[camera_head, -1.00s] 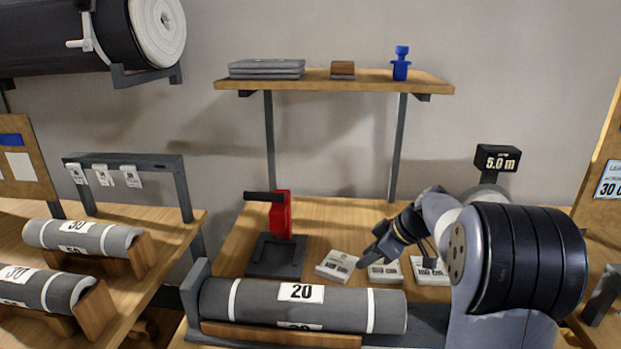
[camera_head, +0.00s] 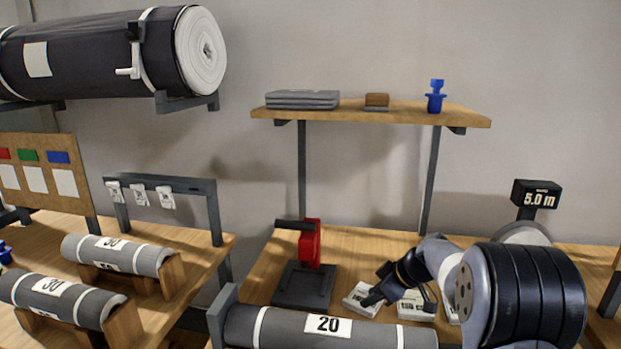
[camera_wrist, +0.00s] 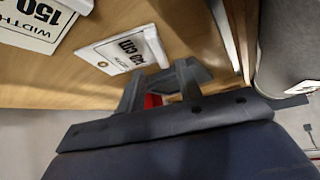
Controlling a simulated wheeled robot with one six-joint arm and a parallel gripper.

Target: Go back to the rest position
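My gripper (camera_head: 376,284) is dark and sits low over the bench, by the white cards. In the wrist view its dark fingers (camera_wrist: 172,78) come close together in front of a bit of red. I see nothing held, but whether they meet is unclear. One white card (camera_head: 362,299) lies just left of the gripper and another (camera_head: 415,306) lies partly behind my arm.
A grey roll marked 20 (camera_head: 380,334) lies along the bench front. A red-handled device (camera_head: 310,245) stands left of the gripper. A shelf (camera_head: 380,117) hangs above with a blue item (camera_head: 436,95). A 5.0 m display (camera_head: 536,195) stands right. Rolls marked 30 (camera_head: 65,297) lie left.

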